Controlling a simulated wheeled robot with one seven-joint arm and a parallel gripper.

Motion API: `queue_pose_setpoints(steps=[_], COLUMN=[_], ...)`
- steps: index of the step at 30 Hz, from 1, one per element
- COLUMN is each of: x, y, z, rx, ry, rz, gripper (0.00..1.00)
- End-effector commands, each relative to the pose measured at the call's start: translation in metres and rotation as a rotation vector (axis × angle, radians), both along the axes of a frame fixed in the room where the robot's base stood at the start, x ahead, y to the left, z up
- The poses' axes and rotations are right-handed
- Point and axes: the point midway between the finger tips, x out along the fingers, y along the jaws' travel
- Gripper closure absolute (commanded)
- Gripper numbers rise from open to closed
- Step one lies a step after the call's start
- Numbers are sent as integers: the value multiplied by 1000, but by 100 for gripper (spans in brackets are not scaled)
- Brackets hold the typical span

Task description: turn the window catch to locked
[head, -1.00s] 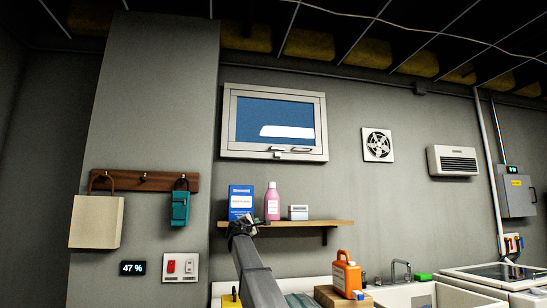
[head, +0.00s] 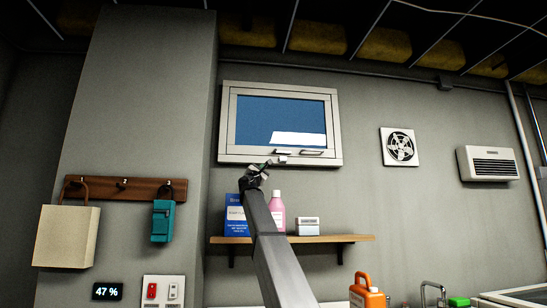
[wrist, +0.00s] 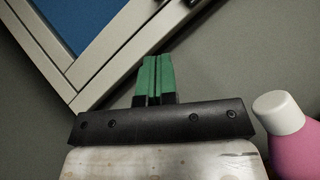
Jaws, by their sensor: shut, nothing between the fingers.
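The window (head: 232,150) is a closed pale frame with a blue pane, high on the grey wall. The small catch (head: 283,159) sits on its bottom rail, left of a slim pull handle (head: 312,153). My gripper (head: 267,164) is just below the bottom rail and left of the catch; I cannot tell whether they touch. In the wrist view its green-padded fingers (wrist: 154,78) are shut together and empty, near a lower corner of the window frame (wrist: 100,70). The catch does not show there.
A shelf (head: 330,239) below the window holds a blue box (head: 236,222), a pink bottle (head: 277,210) and a small white box (head: 308,226). The bottle's white cap (wrist: 280,112) is right of my gripper in the wrist view. A fan vent (head: 400,146) is farther right.

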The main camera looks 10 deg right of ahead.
Motion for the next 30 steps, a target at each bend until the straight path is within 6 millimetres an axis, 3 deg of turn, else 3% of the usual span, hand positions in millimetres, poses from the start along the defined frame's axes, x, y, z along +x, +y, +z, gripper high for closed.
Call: queue_pose_setpoints(steps=[8,14,27,30], x=[4,19,75,72], y=[-2,-10,-40,-50], z=[2,14,61,75], rx=[1,2,3,2], ry=[0,0,0,-1], rz=[0,-1,0,0], gripper=[100,100,100,100])
